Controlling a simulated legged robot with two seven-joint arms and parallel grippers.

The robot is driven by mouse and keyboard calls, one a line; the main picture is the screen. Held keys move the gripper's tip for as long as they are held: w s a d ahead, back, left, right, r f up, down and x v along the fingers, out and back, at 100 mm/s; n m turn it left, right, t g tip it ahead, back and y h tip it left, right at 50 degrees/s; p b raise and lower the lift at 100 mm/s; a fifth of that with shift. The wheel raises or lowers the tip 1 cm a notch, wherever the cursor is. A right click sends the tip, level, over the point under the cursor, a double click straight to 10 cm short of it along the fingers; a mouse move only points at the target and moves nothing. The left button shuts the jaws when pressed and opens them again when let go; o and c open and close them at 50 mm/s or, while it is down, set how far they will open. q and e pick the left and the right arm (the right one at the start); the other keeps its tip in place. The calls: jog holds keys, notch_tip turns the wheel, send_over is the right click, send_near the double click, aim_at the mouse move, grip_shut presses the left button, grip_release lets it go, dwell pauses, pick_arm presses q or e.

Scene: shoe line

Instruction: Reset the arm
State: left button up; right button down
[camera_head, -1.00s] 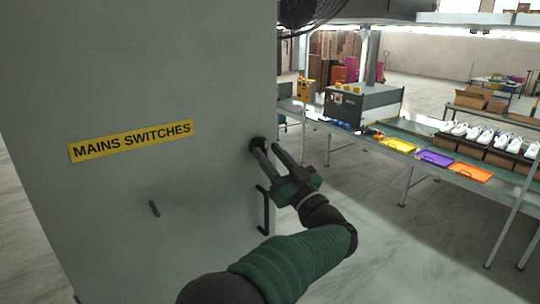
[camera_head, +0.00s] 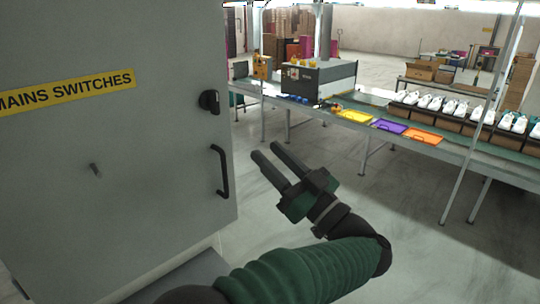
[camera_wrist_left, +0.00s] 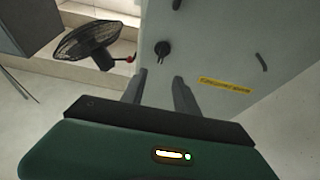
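My left gripper (camera_head: 272,157) is in the middle of the head view, to the right of the grey cabinet (camera_head: 150,150), apart from it. Its two fingers are parallel with a gap between them and nothing in it; they also show in the left wrist view (camera_wrist_left: 157,85). The cabinet has a yellow "MAINS SWITCHES" label (camera_head: 65,92), a black rotary switch (camera_head: 209,101) and a black bar handle (camera_head: 220,172). In the wrist view the switch (camera_wrist_left: 162,48) is beyond the fingertips, not touched. My right gripper is not in view.
A long green-topped line (camera_head: 375,112) with yellow, purple and orange trays and white shoes runs along the back right. A black fan (camera_wrist_left: 88,42) shows in the wrist view. The floor (camera_head: 350,200) between cabinet and line is clear.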

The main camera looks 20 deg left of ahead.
pick_arm(q)
jog(key=shift+a, duration=0.1)
jog(key=w+d+f+m+t+h+b, duration=0.3)
jog(key=w+f+m+t+h, duration=0.7)
jog(key=h, duration=0.2)
notch_tip(320, 180, down, 14)
jog(key=d+m+g+h+b, duration=0.2)
jog(key=d+m+g+h, duration=0.15)
jog(key=h, duration=0.35)
jog(key=s+a+f+m+g+h, duration=0.1)
jog(key=s+f+g, duration=0.1)
jog(key=s+f, duration=0.35)
jog(key=s+f+g+h, duration=0.1)
jog(key=s+f+g, duration=0.15)
jog(key=f, duration=0.55)
jog(key=s+a+f+g+b, duration=0.1)
jog(key=s+f+g, duration=0.3)
jog(key=s, duration=0.6)
jog(key=s+a+f+g+b, duration=0.1)
jog(key=s+a+f+g, duration=0.2)
jog(key=s+f, duration=0.5)
jog(key=shift+s+f+n+g, duration=0.2)
jog(key=shift+s+n+g, duration=0.2)
jog(key=shift+s, duration=0.7)
